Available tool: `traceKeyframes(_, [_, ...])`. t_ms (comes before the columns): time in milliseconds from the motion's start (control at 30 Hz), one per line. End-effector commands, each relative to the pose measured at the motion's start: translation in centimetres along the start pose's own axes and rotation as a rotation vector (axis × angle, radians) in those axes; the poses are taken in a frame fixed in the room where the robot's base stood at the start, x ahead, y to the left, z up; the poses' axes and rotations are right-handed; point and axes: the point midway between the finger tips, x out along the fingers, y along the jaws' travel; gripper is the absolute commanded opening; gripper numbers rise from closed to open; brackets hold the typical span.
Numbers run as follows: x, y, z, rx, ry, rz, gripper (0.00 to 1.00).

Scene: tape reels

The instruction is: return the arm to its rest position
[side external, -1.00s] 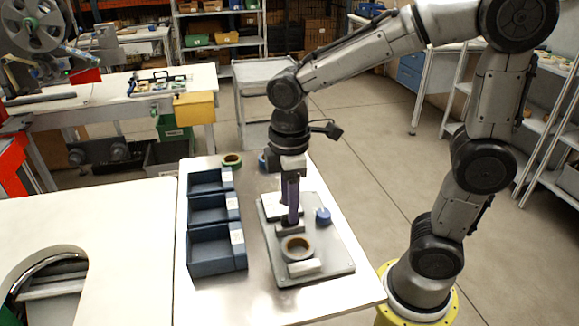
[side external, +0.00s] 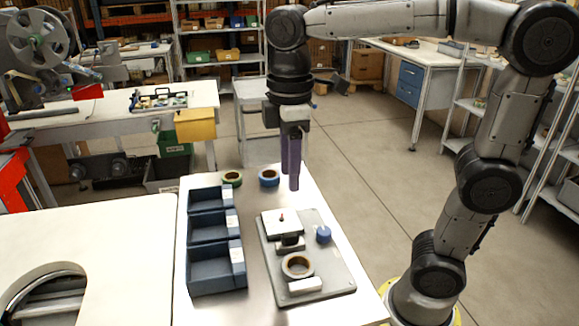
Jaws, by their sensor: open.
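My gripper (side external: 292,186) hangs above the far end of the metal work table (side external: 210,305), fingers pointing down. Its two purple fingers are slightly apart with nothing between them. Below it lies a grey plate (side external: 335,278) carrying a white square block with a small reddish spot on top (side external: 282,220), a blue knob (side external: 323,234), a tan tape reel (side external: 298,265) and a small white block (side external: 305,286). The gripper is clear of all of them.
Three dark blue bins (side external: 217,271) stand in a row left of the plate. Benches and shelves stand behind. The air around the gripper looks free.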

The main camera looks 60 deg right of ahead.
Motion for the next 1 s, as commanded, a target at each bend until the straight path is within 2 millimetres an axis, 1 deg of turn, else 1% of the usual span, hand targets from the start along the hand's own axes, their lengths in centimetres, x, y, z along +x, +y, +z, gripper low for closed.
traceKeyframes(67, [-0.1,0.1,0.1,0.005,0.004,0.003,0.50])
traceKeyframes(167, [-1.1,0.0,1.0,0.022,0.033,0.024,0.50])
traceKeyframes(267, [-1.5,-0.9,3.2,0.051,0.065,0.049,0.50])
traceKeyframes(333, [-1.3,-1.7,5.1,0.099,0.102,0.076,0.50])
traceKeyframes(400, [-0.5,-2.5,6.9,0.175,0.148,0.107,0.50])
traceKeyframes(500, [1.0,-3.5,8.9,0.305,0.222,0.150,0.50])
traceKeyframes(600, [2.9,-4.2,10.3,0.443,0.299,0.183,0.50])
traceKeyframes(700, [4.9,-4.6,11.1,0.576,0.370,0.201,0.50])
traceKeyframes(800, [6.4,-4.6,11.1,0.684,0.418,0.199,0.50])
traceKeyframes(867, [6.8,-4.4,10.9,0.727,0.434,0.194,0.50])
traceKeyframes(1000, [6.4,-4.0,10.5,0.775,0.466,0.194,0.50])
